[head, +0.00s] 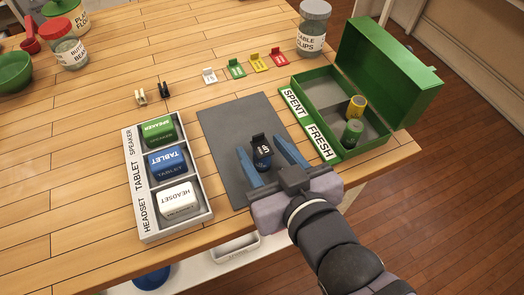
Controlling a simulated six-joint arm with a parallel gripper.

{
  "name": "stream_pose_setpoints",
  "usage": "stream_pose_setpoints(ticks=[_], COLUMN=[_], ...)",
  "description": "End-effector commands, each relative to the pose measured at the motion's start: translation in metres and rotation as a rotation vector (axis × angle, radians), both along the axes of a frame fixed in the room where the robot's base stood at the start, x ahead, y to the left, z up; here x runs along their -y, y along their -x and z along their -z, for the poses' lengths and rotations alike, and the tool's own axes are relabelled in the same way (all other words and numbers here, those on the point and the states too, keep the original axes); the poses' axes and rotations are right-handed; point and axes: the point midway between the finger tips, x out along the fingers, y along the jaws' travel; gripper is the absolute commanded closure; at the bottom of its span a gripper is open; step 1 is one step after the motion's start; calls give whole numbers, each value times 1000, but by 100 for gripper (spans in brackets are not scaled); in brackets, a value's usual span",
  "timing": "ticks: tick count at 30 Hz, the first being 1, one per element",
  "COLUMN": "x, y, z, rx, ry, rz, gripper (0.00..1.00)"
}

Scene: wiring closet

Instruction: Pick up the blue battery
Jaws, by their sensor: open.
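The blue battery (262,158) is a small dark blue cylinder with white marking, upright on the dark grey mat (222,125). A small black tab-like piece (258,140) shows at its top; I cannot tell whether it is attached or stands behind. My gripper (260,145) is open, with its blue fingers on the left and right sides of the battery. A gap shows on each side, and I cannot tell the fingers' height above the mat.
A white tray (205,217) with SPEAKER, TABLET and HEADSET devices stands left. An open green box (300,92), labelled SPENT and FRESH, holds a yellow battery (357,105) and a green battery (352,132) at right. Coloured tags (236,69) and a jar (312,30) stand behind.

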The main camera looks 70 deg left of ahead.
Motion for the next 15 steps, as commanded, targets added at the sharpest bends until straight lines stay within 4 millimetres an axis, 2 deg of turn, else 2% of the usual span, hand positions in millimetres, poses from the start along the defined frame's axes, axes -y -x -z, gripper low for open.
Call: stream_pose_setpoints(ticks=[15], x=[-7], y=[2], z=[3], rx=[1], ry=[19], rz=[-7], gripper=[53])
